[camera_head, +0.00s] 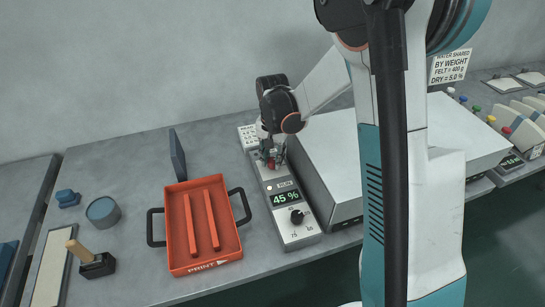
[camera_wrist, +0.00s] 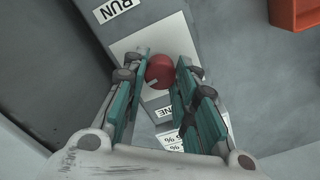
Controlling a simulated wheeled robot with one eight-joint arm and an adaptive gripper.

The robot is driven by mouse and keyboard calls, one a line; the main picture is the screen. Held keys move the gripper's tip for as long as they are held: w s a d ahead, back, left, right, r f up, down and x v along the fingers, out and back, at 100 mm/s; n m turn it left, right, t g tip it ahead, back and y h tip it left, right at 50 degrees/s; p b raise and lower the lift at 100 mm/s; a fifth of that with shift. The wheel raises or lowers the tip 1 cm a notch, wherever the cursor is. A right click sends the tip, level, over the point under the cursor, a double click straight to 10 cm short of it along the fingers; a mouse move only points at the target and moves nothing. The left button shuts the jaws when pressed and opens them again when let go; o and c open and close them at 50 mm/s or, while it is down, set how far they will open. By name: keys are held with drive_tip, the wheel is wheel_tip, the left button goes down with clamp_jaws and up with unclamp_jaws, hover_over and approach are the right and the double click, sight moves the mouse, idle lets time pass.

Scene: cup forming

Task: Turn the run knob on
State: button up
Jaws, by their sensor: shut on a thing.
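The red run knob (camera_wrist: 160,69) sits on a light plate of the control panel, near a RUN label (camera_wrist: 117,9) in the wrist view. My gripper (camera_wrist: 163,73) has its two fingers on either side of the knob and is shut on it. A pale mark shows on the knob's face. In the head view my gripper (camera_head: 272,156) reaches down to the panel (camera_head: 301,238), and the red knob (camera_head: 271,164) shows only partly between the fingers.
The panel has a display reading 45 % (camera_head: 285,198), a pale lamp (camera_head: 269,188) and a black dial (camera_head: 297,217). A large grey box (camera_head: 350,150) stands close on the right. An orange tray (camera_head: 202,258) lies to the left, with a blue-grey round container (camera_head: 103,212) further left.

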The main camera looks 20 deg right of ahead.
sight(273, 160)
drive_tip(key=shift+m, duration=0.6)
drive_tip(key=shift+o, duration=0.2)
drive_tip(key=shift+c, duration=0.2)
drive_tip(key=o, duration=1.1)
drive_tip(key=shift+r, duration=0.1)
wheel_tip(273, 160, up, 12)
drive_tip(key=shift+f, duration=0.15)
drive_tip(key=shift+s, duration=0.1)
